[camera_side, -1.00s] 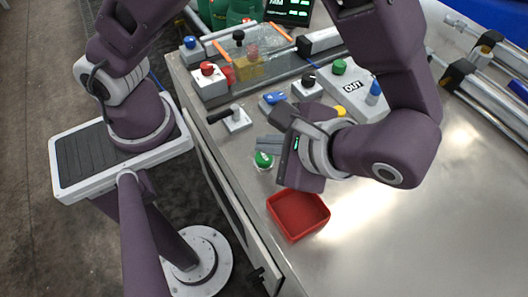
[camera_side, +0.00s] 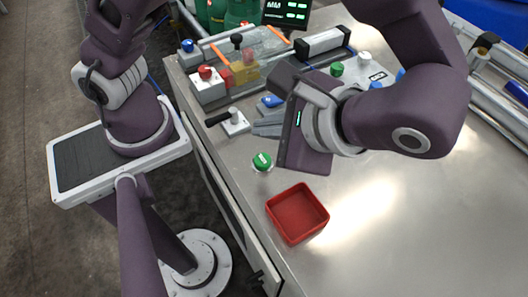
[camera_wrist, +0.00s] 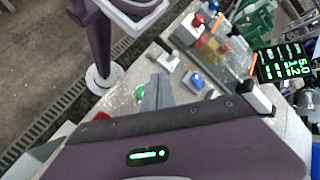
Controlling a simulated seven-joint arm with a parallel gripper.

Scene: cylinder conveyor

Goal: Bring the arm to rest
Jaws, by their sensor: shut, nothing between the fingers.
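My gripper (camera_side: 268,125) is above the metal table (camera_side: 400,230), pointing left in the side view. Its fingers are together with nothing between them. They also show in the wrist view (camera_wrist: 157,88). In the side view the fingers are over the table between the blue piece (camera_side: 272,101) and the green button (camera_side: 262,162). I cannot tell their exact height, but they appear clear of the table.
A red tray (camera_side: 297,236) stands empty at the table's front edge. A lever switch (camera_side: 235,122), a red-button box (camera_side: 207,85) and a clear-covered conveyor (camera_side: 262,45) stand behind. Metal rails (camera_side: 500,60) run at the right. The table's right front is clear.

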